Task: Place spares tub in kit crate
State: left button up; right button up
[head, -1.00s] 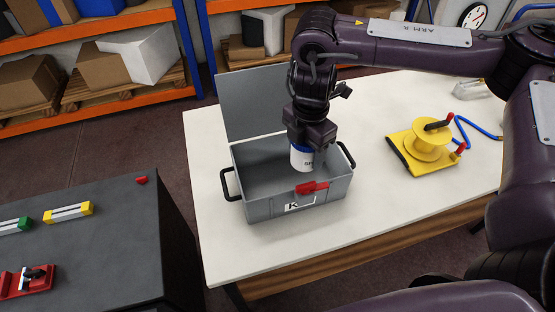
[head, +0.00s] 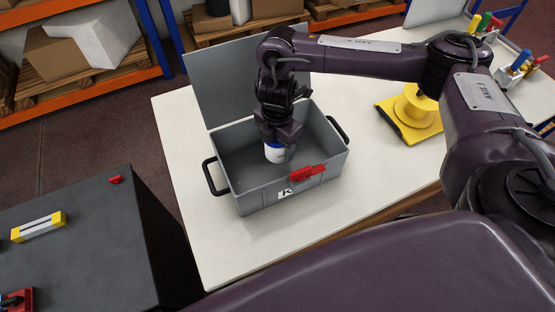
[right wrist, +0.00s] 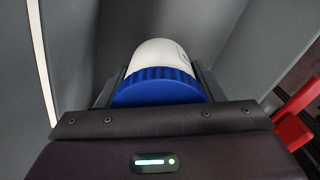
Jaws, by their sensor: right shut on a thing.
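The kit crate (head: 248,199) is a grey box with its lid open at the back, black side handles and a red latch (head: 307,173) on the front. It stands on the white table. My right gripper (head: 276,142) reaches down into the crate and is shut on the spares tub (head: 274,153), a white tub with a blue lid. In the right wrist view the tub (right wrist: 160,62) is between the fingers, blue lid toward the gripper, with grey crate walls around it. I cannot tell whether the tub touches the crate floor. My left gripper is not in view.
A yellow reel on a yellow base (head: 413,112) stands to the right on the white table (head: 190,215). A dark cabinet top (head: 88,232) with a yellow-ended block (head: 38,227) is at the left. Shelves with boxes stand behind.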

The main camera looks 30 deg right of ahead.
aim_at(278, 153)
notch_tip(278, 153, down, 2)
jog(key=shift+f, duration=0.2)
jog(key=shift+f+b, duration=0.4)
jog(key=shift+f, duration=1.55)
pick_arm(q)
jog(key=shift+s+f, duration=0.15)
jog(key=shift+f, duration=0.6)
pick_arm(e)
jog(key=shift+f, duration=0.2)
jog(key=o, duration=1)
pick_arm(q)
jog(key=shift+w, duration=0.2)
pick_arm(e)
jog(key=shift+r, duration=0.15)
